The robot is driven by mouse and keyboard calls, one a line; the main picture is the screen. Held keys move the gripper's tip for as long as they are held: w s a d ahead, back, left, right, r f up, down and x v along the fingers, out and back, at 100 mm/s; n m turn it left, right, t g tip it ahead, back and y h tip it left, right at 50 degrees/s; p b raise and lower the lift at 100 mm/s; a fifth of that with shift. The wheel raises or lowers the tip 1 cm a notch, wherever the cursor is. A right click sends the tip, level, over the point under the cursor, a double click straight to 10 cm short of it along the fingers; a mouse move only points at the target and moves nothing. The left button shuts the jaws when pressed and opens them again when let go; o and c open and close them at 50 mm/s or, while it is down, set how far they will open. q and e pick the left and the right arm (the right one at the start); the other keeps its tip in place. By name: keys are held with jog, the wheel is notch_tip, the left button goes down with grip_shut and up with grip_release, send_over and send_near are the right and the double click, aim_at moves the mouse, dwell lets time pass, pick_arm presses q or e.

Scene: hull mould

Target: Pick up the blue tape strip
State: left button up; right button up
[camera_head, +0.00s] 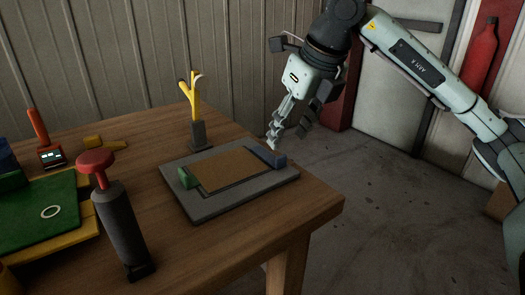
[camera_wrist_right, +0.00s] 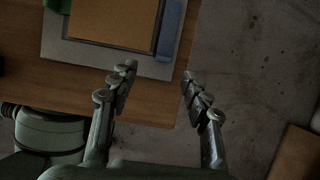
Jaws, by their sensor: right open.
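A blue strip (camera_head: 266,156) lies along the right edge of a brown panel (camera_head: 230,169) on a grey plate (camera_head: 205,207), which rests on the wooden table. The strip also shows at the top of the right wrist view (camera_wrist_right: 171,27). My right gripper (camera_head: 287,138) is open and empty, with its fingers pointing down just beyond the table's right edge, near the strip. In the right wrist view its fingers (camera_wrist_right: 157,75) are spread apart, below the strip and touching nothing. My left gripper is in neither view.
A green block (camera_head: 186,178) sits at the panel's left edge. A yellow forked piece (camera_head: 193,97) stands in a dark block behind the plate. A dark cylinder with a red knob (camera_head: 120,220) stands at front left, beside a green mat (camera_head: 35,218). Bare floor lies right of the table.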

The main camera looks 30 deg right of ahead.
aim_at(281, 156)
jog(key=shift+x, duration=0.95)
jog(key=x, duration=0.5)
jog(key=shift+w+d, duration=0.1)
jog(key=shift+d, duration=0.25)
jog(key=shift+c, duration=0.3)
jog(key=c, duration=0.9)
